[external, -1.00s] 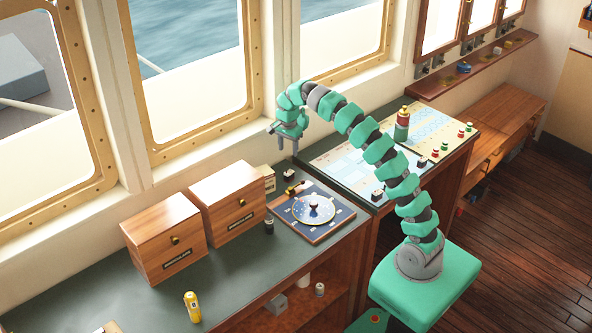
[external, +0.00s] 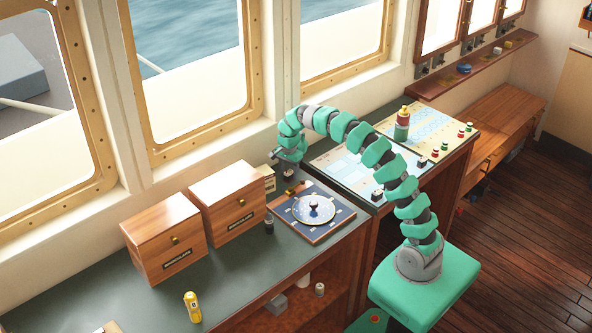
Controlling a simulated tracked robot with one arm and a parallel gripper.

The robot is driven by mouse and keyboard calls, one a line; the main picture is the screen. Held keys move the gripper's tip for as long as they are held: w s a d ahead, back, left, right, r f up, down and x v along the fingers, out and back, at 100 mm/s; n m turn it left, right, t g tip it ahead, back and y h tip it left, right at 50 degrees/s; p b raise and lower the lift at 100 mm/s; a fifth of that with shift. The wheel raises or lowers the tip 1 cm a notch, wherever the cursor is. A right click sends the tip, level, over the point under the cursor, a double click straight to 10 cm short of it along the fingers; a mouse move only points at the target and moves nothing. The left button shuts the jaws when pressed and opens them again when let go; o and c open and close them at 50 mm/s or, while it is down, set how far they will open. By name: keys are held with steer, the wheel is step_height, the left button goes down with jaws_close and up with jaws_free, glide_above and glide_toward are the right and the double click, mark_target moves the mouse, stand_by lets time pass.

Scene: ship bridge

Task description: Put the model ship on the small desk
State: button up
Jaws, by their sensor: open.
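My gripper (external: 284,166) is open and low over the back of the green-grey counter, behind the round plotting board. A small dark object (external: 290,175) is right at or under its fingers; the arm partly hides it, and I cannot tell if they touch. Similar small dark pieces, which may be model ships, stand on the chart-covered desk, one at its front left (external: 377,195) and one near its middle (external: 422,161). Which piece is the model ship is too small to tell. The chart-covered desk (external: 335,168) stands right of the counter; a low wooden desk (external: 497,122) is farther right.
A red-and-green stacked lamp (external: 402,124) stands on the chart-covered desk.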

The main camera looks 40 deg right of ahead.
steer(key=shift+f, duration=0.35)
steer(key=c, duration=1.1)
steer(key=shift+c, duration=0.2)
steer(key=shift+r, duration=0.1)
